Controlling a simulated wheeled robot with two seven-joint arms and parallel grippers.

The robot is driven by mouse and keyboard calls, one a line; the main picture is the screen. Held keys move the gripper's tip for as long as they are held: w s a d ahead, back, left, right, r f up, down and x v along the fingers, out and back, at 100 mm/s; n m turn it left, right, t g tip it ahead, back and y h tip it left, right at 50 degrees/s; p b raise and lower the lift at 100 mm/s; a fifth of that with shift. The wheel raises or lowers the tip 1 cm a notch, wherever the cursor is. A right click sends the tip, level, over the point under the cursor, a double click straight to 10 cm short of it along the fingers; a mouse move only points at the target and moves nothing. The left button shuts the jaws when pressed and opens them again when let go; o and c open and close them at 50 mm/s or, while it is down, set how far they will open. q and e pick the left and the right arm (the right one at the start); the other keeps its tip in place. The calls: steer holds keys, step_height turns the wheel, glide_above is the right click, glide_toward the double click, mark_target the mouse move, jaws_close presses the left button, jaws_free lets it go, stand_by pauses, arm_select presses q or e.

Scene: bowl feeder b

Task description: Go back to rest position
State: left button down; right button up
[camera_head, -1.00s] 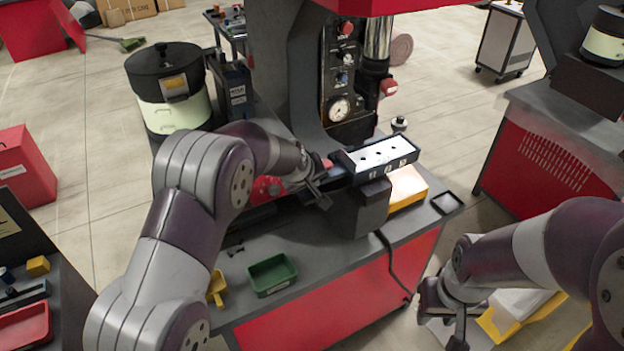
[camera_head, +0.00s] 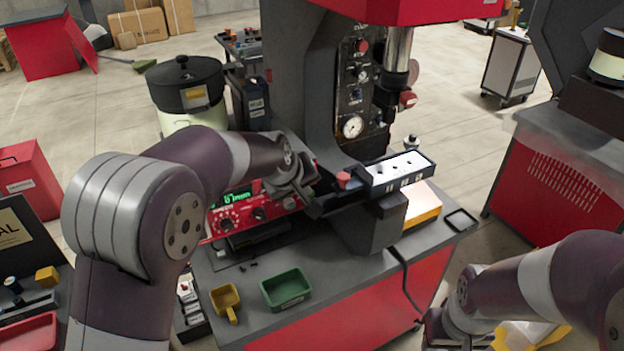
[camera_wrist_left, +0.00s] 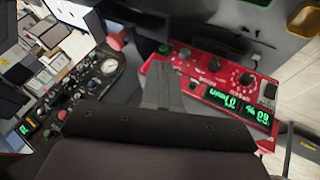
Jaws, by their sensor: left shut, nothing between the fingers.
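My left gripper (camera_head: 312,203) is shut and empty. It hangs in front of the press, just left of the red button (camera_head: 344,180) and beside the red control box (camera_head: 245,210) with a green display. In the left wrist view its grey closed fingers (camera_wrist_left: 163,88) show against the red control box (camera_wrist_left: 215,90). My right gripper (camera_head: 445,335) is low at the bottom right, partly cut off by the frame, and its finger state is not clear.
The black fixture with a white top (camera_head: 400,170) stands right of my left gripper. A green tray (camera_head: 286,288) and a yellow scoop (camera_head: 226,300) lie on the bench front. A lidded pot (camera_head: 185,90) stands behind my left arm.

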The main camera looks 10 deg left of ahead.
arm_select(q)
steer(key=s+a+f+m+g, duration=0.2)
steer(key=s+a+f, duration=0.1)
steer(key=s, duration=0.5)
steer(key=s+a+f+m+g+y, duration=0.1)
steer(key=s+a+f+m, duration=0.1)
steer(key=s, duration=0.7)
steer(key=s+a+f+m+g+y, duration=0.1)
steer(key=s+a+f, duration=0.3)
steer(key=s, duration=0.5)
steer(key=shift+a+f+m+g, duration=0.2)
steer(key=shift+f+m+g, duration=0.2)
steer(key=shift+f+g, duration=0.4)
arm_select(e)
steer(key=shift+w+d+f, duration=0.1)
steer(key=shift+w+d, duration=0.05)
steer(key=shift+w, duration=0.1)
arm_select(q)
steer(key=shift+s, duration=0.1)
arm_select(e)
steer(key=shift+s, duration=0.15)
